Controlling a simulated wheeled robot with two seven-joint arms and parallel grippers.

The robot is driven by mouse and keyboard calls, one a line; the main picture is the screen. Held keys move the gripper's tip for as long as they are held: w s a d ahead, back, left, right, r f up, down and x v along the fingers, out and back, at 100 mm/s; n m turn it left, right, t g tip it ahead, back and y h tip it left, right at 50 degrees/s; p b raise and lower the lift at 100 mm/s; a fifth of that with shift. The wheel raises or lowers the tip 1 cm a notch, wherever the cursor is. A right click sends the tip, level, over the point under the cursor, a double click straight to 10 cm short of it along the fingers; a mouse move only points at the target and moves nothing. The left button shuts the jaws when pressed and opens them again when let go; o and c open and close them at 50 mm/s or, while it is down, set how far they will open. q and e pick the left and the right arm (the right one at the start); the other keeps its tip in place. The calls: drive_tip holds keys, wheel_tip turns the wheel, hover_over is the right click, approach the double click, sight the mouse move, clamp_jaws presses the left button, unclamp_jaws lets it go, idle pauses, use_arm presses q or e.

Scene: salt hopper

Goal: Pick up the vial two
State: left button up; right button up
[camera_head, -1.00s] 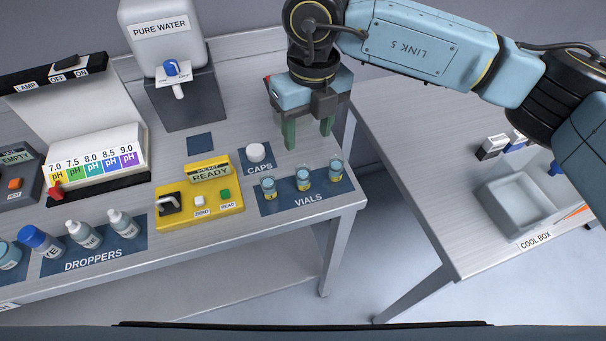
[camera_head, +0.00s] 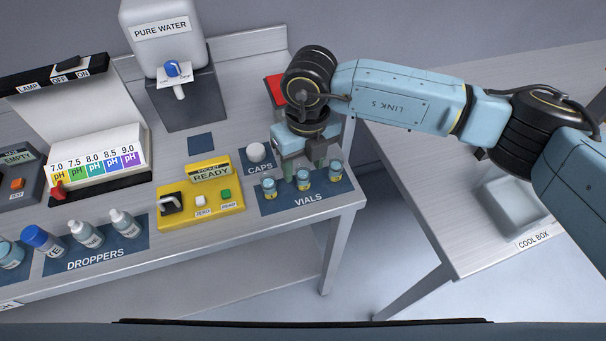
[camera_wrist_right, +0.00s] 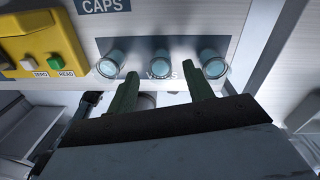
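My left gripper is not in view.
White caps (camera_head: 256,152) sit on a mat left of the gripper. The yellow pocket meter (camera_head: 200,205) stands left of the vials. Droppers (camera_head: 86,234) stand farther left. A cool box (camera_head: 514,207) is on the right table, across a gap.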

drive_tip(key=c, duration=1)
drive_tip(key=shift+r, duration=0.15)
